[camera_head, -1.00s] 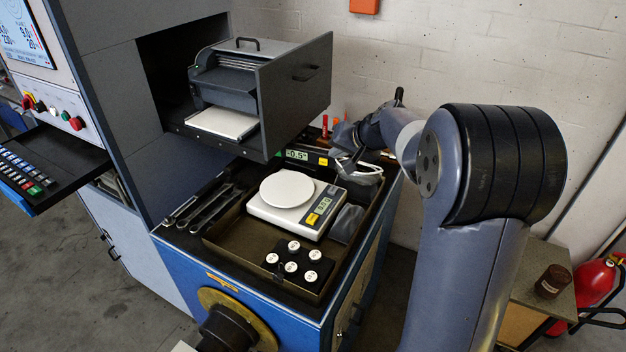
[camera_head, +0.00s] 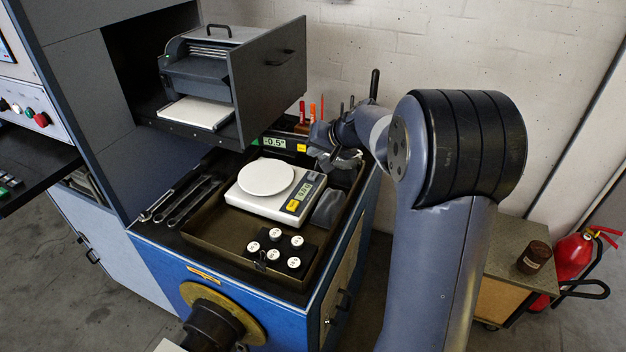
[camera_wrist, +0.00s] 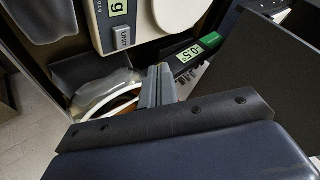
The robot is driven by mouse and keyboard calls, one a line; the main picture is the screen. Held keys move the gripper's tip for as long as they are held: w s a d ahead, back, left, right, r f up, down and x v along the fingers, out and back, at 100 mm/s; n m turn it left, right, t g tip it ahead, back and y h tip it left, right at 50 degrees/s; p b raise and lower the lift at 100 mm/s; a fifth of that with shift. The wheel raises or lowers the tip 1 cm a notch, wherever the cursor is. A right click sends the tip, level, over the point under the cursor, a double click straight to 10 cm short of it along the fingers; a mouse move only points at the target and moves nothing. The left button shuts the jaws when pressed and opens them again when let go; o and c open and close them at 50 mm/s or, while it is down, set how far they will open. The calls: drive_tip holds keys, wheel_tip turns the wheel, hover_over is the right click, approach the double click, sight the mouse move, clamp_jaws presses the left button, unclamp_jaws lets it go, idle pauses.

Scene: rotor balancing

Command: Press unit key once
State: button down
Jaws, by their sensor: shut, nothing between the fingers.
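A white and grey scale with a round white pan (camera_head: 266,177) stands in the brown tray on the blue cabinet, its small display (camera_head: 306,192) facing front right. In the wrist view, the grey UNIT key (camera_wrist: 122,37) shows beside the display (camera_wrist: 119,8), which reads "g". My gripper (camera_wrist: 158,72) is shut and empty, its fingertips below and right of the key in that view, apart from it. In the head view, my gripper (camera_head: 334,162) is behind and right of the scale, partly blurred into the wrist and hard to make out.
A level reading -0.5° (camera_head: 275,142) lies behind the scale and close to my fingertips in the wrist view (camera_wrist: 188,55). The open grey drawer (camera_head: 268,85) overhangs at the back. Several white-topped weights (camera_head: 276,248) stand in front. A grey pouch-like object (camera_head: 328,207) lies right of the scale.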

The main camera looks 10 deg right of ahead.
sight(316, 177)
drive_tip(key=shift+f+b, duration=1.65)
drive_tip(key=shift+f, duration=0.6)
drive_tip(key=shift+f, duration=0.1)
drive_tip(key=shift+f+b, duration=0.35)
drive_tip(key=shift+b, duration=0.25)
drive_tip(key=shift+f+b, duration=0.4)
drive_tip(key=shift+b, duration=0.15)
idle(0.6)
drive_tip(key=shift+r, duration=0.1)
idle(0.3)
drive_tip(key=shift+r+p, duration=0.5)
drive_tip(key=shift+r, duration=0.3)
drive_tip(key=shift+r+p, duration=1.65)
drive_tip(key=shift+r, duration=0.8)
drive_tip(key=shift+r, duration=0.1)
